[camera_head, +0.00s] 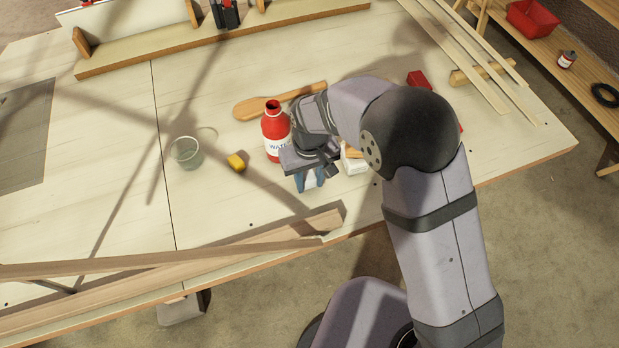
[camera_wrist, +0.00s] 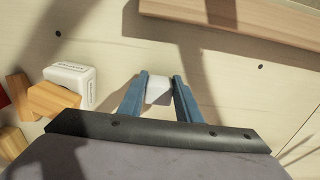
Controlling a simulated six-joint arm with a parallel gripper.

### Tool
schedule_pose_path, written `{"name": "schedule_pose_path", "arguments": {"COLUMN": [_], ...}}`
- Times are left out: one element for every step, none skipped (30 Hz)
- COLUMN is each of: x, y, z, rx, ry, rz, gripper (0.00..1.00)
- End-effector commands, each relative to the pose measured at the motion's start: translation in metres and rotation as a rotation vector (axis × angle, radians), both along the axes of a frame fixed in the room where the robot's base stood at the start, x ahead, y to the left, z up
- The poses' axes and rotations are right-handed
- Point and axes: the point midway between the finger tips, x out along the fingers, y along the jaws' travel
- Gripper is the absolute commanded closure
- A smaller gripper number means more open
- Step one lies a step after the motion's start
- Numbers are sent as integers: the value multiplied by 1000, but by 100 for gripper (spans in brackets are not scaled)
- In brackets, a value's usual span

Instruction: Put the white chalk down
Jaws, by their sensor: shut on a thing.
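The white chalk (camera_wrist: 158,88) is a small pale block between the blue fingers of my gripper (camera_wrist: 158,84) in the wrist view. My gripper is shut on it, with the fingers on either side. In the head view my gripper (camera_head: 309,184) points down over the workbench (camera_head: 215,215), to the right of the glass and in front of the red bottle. The chalk is mostly hidden there by the fingers. I cannot tell whether the chalk touches the bench top.
A red bottle (camera_head: 275,138) stands close behind my gripper. A white box (camera_head: 353,160) is just right of it. Long laths (camera_head: 170,262) run along the front edge.

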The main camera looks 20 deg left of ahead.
Motion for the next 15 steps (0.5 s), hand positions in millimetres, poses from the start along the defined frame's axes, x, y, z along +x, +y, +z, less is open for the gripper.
{"name": "schedule_pose_path", "arguments": {"x": [0,0,0,0,0,0,0,0,0,0,0,0,0,0,0], "y": [0,0,0,0,0,0,0,0,0,0,0,0,0,0,0], "z": [0,0,0,0,-1,-2,-3,-4,-3,-3,-3,-3,-3,-3,-3], "rx": [1,0,0,0,0,0,0,0,0,0,0,0,0,0,0], "ry": [-1,0,0,0,0,0,0,0,0,0,0,0,0,0,0], "rz": [0,0,0,0,0,0,0,0,0,0,0,0,0,0,0], "gripper": [92,92,92,92,92,92,92,92,62,55,50,50,50,50,50]}}
